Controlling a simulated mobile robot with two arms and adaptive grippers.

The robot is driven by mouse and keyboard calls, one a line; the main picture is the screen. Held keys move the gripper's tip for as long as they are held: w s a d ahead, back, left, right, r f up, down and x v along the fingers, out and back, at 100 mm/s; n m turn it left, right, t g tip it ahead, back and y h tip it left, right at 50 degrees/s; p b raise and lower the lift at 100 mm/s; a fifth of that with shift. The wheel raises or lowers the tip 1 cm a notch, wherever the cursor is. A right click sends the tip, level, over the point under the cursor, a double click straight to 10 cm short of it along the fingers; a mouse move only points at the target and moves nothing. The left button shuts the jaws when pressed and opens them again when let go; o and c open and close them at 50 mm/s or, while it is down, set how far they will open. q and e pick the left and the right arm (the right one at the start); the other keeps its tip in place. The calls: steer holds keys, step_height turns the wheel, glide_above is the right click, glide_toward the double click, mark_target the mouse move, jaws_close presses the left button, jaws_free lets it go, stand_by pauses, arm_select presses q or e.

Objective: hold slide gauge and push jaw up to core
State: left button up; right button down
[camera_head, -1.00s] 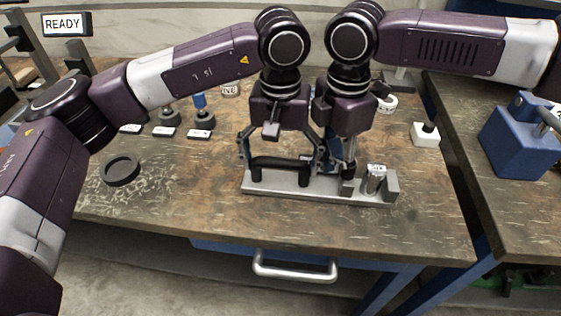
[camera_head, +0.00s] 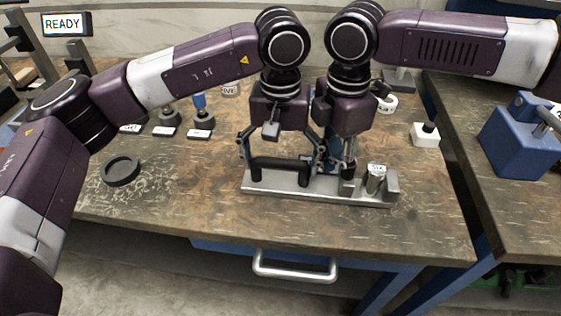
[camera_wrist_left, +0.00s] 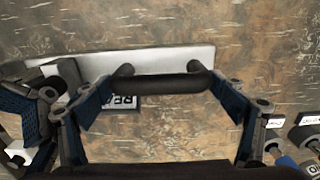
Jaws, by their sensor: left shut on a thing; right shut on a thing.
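The slide gauge (camera_head: 300,188) is a grey metal bar lying on the bench, with a black handle (camera_head: 280,162) on its left part. My left gripper (camera_head: 279,158) is shut on this handle; in the left wrist view its blue pads stand at the two ends of the handle (camera_wrist_left: 160,88). The sliding jaw (camera_head: 347,187) is a small dark block on the bar. My right gripper (camera_head: 345,160) is shut on the jaw's upper part, which its fingers partly hide. The silver core (camera_head: 376,178) stands between the jaw and the fixed end block (camera_head: 393,183). A narrow gap seems to separate jaw and core.
A black ring (camera_head: 121,170) lies on the bench at left. Several small plugs with labels (camera_head: 200,133) stand behind it. The front bench strip is clear.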

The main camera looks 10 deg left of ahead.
arm_select(q)
steer(key=shift+r, duration=0.1)
arm_select(e)
steer(key=shift+d, duration=0.1)
steer(key=shift+s+d+f, duration=0.1)
steer(key=shift+d+f, duration=0.05)
steer(key=shift+d, duration=1.1)
steer(key=shift+d+f, duration=0.1)
steer(key=shift+d, duration=1.1)
arm_select(q)
steer(key=shift+a+r, duration=0.1)
arm_select(e)
steer(key=shift+s+a, duration=0.15)
steer(key=shift+a, duration=1.05)
arm_select(q)
steer(key=shift+w, duration=0.1)
arm_select(e)
step_height(320, 180, up, 2)
steer(key=shift+r, duration=0.1)
steer(key=shift+w+r, duration=0.15)
steer(key=shift+r, duration=1.2)
steer(key=shift+w+r, duration=0.1)
steer(key=shift+r, duration=1.2)
arm_select(q)
steer(key=o, duration=1.9)
